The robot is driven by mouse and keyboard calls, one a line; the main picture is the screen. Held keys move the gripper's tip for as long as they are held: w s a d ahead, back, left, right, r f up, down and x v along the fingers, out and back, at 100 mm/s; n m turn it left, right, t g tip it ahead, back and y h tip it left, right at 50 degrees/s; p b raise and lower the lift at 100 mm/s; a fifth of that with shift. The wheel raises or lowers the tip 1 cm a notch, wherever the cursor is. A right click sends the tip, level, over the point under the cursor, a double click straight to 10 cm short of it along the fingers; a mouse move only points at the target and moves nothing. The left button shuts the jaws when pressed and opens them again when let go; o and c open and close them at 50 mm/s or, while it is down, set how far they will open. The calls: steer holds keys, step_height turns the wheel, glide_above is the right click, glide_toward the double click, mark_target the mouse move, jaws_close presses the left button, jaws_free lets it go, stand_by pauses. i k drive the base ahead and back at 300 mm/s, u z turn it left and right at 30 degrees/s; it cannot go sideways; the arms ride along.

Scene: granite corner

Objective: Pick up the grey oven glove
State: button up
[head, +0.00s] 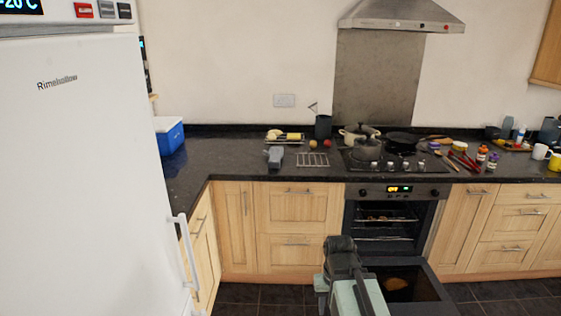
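A grey item that looks like the oven glove (275,157) lies on the dark granite counter (225,160), near its front edge and left of a wire rack. It is small in the head view, so its exact shape is hard to tell. My gripper (340,245) is at the lower middle of the view, in front of the cabinets and beside the open oven door. It is well apart from the glove, lower and to the right. Its fingers are not clear from behind, and I see nothing held in it.
The oven door (425,285) is folded down at right, with something brown on it. A wire rack (312,160) lies right of the glove; pots (367,147) stand on the hob. A tray of food (285,138) is behind the glove. A white fridge (80,170) fills the left.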

mark_target(275, 153)
steer(key=z, duration=1.55)
steer(key=i, duration=2.25)
steer(key=u, duration=3.9)
steer(key=i, duration=0.9)
